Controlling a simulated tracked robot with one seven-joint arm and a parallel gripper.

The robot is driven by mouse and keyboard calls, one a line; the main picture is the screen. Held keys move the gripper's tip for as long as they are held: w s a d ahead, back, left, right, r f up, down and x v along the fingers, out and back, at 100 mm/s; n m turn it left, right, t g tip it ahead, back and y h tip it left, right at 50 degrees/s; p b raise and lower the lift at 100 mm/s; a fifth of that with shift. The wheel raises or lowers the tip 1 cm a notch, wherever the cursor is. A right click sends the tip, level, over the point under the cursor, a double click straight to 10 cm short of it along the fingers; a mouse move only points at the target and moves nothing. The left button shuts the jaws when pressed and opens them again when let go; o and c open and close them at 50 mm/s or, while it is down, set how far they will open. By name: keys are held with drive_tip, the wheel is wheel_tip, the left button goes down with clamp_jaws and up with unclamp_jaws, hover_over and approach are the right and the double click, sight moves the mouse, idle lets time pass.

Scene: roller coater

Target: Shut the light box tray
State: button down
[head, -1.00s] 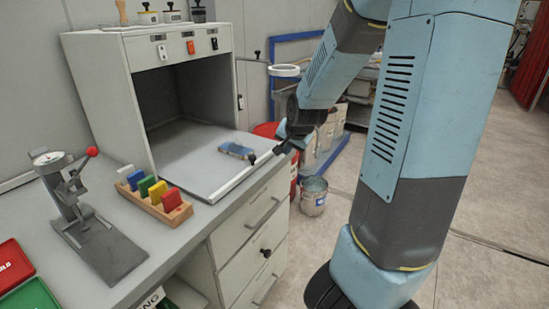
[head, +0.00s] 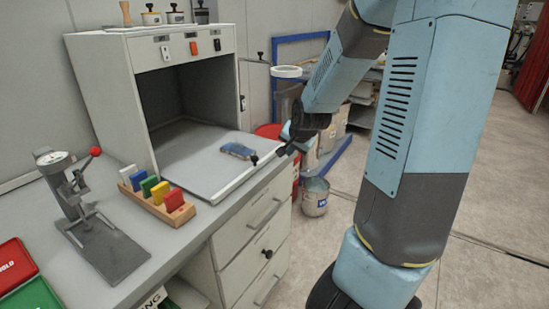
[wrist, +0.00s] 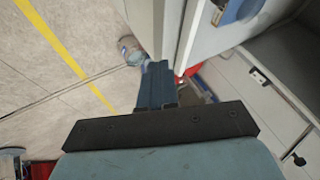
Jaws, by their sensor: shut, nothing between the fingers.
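The light box (head: 98,88) is a grey cabinet with a dark open front on the bench. Its tray (head: 207,184) is pulled out toward the bench's front edge, with a small dark knob (head: 254,160) at its front. A blue object (head: 238,151) lies on the tray. My gripper (head: 281,153) is just right of the knob, with a small gap or light contact; I cannot tell which. In the wrist view my gripper (wrist: 157,72) is shut and empty, with the tray (wrist: 212,40) to its upper right.
A wooden rack of coloured blocks (head: 155,200) and a gauge stand (head: 88,225) stand on the bench left of the tray. A metal bucket (head: 315,197) stands on the floor.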

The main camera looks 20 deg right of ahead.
drive_tip(key=shift+w+f, duration=0.3)
drive_tip(key=shift+f, duration=0.15)
drive_tip(key=x, duration=0.8)
drive_tip(key=shift+w+a+r, duration=0.1)
drive_tip(key=shift+a+r, duration=0.05)
drive_tip(key=shift+a, duration=0.1)
drive_tip(key=shift+w+a, duration=0.5)
drive_tip(key=shift+w, duration=0.15)
drive_tip(key=shift+w+a, duration=0.5)
drive_tip(key=shift+w, duration=0.2)
drive_tip(key=shift+w, duration=0.15)
